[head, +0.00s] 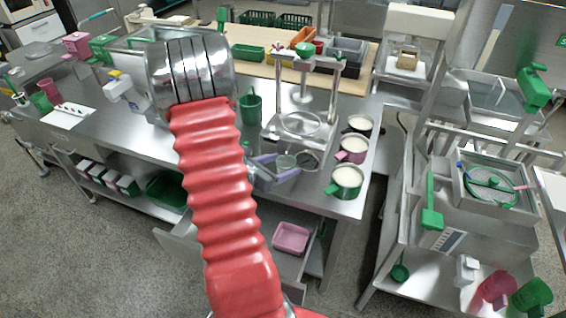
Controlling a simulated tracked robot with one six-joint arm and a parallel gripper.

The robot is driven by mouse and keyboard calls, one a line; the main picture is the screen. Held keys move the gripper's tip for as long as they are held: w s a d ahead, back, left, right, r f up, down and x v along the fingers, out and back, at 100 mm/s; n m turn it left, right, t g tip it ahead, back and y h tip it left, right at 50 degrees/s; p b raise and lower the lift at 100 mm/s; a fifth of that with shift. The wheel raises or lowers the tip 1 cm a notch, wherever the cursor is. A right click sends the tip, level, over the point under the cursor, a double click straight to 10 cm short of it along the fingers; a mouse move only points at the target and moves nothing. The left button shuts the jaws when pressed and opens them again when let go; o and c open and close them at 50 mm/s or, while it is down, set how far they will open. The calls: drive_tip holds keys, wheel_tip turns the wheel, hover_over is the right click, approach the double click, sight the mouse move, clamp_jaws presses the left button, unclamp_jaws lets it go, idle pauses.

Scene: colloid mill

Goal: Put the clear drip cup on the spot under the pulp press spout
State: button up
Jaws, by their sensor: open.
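The pulp press (305,95), a metal frame with a green knob on top, stands on the steel table right of centre. My gripper (275,167), with lavender fingers, is open at the table's front edge, in front of the press. A small clear cup (286,160), likely the drip cup, shows just beyond and between the fingers; I cannot tell whether they touch it. A dark-rimmed round spot (309,160) lies right of the cup, in front of the press base. The spout is too small to make out. My red arm hides part of the table to the left.
Several pots with white contents, including a green one (346,182) and a pink one (352,150), stand right of the press. A green jug (251,107) stands left of it. Below, an open drawer (292,262) holds a pink tray (291,238).

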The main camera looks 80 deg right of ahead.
drive_tip(key=v, duration=1.2)
idle(0.4)
idle(0.3)
drive_tip(key=shift+w, duration=0.1)
